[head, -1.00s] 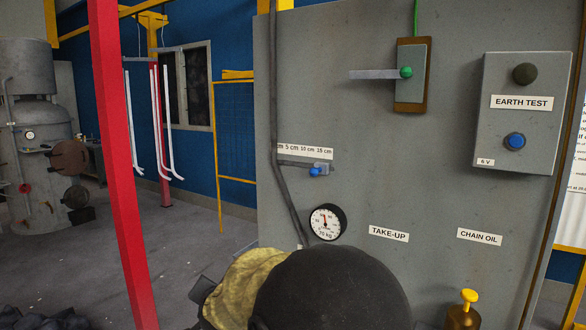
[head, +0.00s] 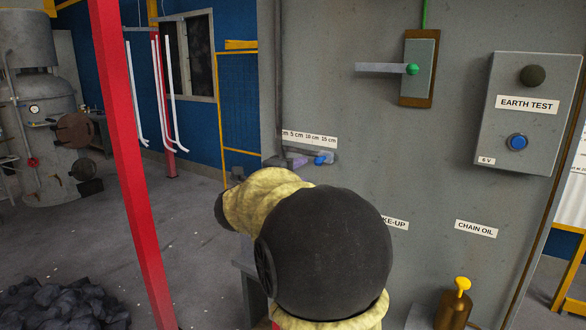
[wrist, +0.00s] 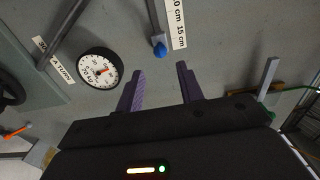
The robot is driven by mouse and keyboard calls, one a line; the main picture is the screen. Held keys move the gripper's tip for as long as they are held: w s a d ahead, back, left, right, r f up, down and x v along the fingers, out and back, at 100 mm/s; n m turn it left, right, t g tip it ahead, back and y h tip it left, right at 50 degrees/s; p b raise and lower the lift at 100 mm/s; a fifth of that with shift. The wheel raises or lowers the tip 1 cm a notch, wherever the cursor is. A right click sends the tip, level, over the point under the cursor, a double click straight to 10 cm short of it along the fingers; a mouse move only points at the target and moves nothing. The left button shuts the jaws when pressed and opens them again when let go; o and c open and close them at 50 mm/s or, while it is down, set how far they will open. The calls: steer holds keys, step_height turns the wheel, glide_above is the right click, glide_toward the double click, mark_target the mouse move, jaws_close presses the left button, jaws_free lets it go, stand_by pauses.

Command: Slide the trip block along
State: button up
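The trip block is a small grey block with a blue knob (head: 320,160) on a horizontal rail under a centimetre scale (head: 312,138). It sits near the 10 to 15 cm marks. In the wrist view its blue knob (wrist: 160,50) is ahead of my gripper (wrist: 160,68), roughly centred between the two purple fingers. My gripper is open, with nothing seen held between the fingers. In the head view, purple finger parts show close to the block, but my arm hides the rest of the gripper. Whether a finger touches the block cannot be told.
A round dial gauge (wrist: 100,68) is on the panel beside the left finger in the wrist view. A lever (head: 380,68) and an earth test box (head: 520,115) are higher on the panel. A yellow-topped oil pump (head: 455,305) stands at lower right. A red post (head: 125,160) stands left.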

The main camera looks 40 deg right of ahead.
mark_target(315, 163)
steer(key=p+x, duration=0.2)
steer(key=x, duration=0.6)
steer(key=shift+w+f, duration=0.1)
steer(key=c, duration=0.8)
steer(key=shift+w+a, duration=0.1)
steer(key=shift+w+a+f+p, duration=0.1)
steer(key=shift+w+a+p, duration=0.55)
steer(key=shift+w, duration=0.85)
steer(key=shift+w+a+r+p, duration=0.1)
steer(key=shift+w+a+p, duration=0.5)
steer(key=shift+w, duration=0.9)
steer(key=shift+w+a+f+p, duration=0.1)
steer(key=shift+w+a+p, duration=0.55)
steer(key=shift+w, duration=0.85)
steer(key=o, duration=1)
steer(key=shift+a, duration=0.2)
steer(key=shift+d, duration=0.15)
